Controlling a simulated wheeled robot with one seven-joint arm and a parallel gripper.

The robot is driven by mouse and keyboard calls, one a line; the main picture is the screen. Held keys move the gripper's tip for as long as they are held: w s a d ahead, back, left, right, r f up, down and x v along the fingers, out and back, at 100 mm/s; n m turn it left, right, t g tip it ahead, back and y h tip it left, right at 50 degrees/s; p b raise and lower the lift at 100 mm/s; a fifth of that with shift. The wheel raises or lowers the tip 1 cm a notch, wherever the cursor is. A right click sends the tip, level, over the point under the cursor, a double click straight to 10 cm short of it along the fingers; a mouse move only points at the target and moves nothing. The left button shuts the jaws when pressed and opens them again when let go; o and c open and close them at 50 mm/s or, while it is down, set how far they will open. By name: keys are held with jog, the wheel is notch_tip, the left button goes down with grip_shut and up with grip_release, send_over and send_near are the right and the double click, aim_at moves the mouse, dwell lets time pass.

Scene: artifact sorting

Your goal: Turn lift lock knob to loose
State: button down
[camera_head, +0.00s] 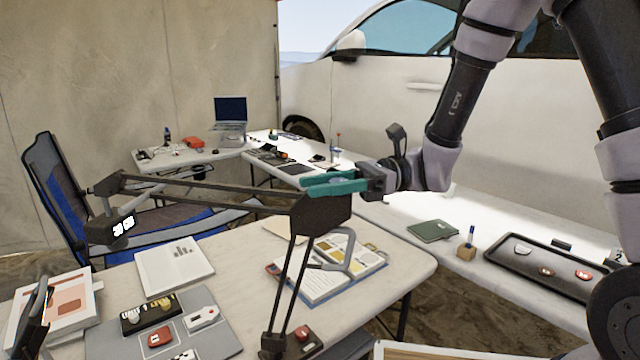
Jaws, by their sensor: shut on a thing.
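A black jointed arm stand rises from the near table, with a dark block (325,214) at its elbow joint and a head with a lit display (110,226) at its left end. My gripper (308,187) has teal fingers and reaches in from the right at the top of this elbow block. The fingers are closed at the joint. The lift lock knob is hidden by the fingers, and I cannot see its turn position.
The near table (400,268) holds an open binder (335,275), a white booklet (175,265) and a grey mat (215,340) with small items. A black tray (535,262) and green book (433,231) lie on the right table. A blue chair (60,200) stands at left.

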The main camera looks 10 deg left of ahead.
aim_at(337, 179)
jog(key=shift+s+d+n+g+h, duration=0.2)
jog(key=shift+d+n+g+h, duration=0.75)
jog(key=shift+n+h, duration=1.95)
jog(key=shift+s+d+n+g+h, duration=0.25)
jog(key=shift+n+g+h, duration=1.55)
jog(key=shift+h, duration=2.05)
jog(key=shift+s+d+n+g+h, duration=0.15)
jog(key=shift+d+n+g+h, duration=0.65)
jog(key=shift+n+h, duration=2.25)
jog(key=shift+a+m+h, duration=0.15)
jog(key=shift+m+h, duration=0.1)
jog(key=shift+h, duration=0.25)
jog(key=shift+c, duration=2.3)
grip_release()
jog(key=v, duration=1)
jog(key=shift+w, duration=0.4)
jog(key=shift+a, duration=0.15)
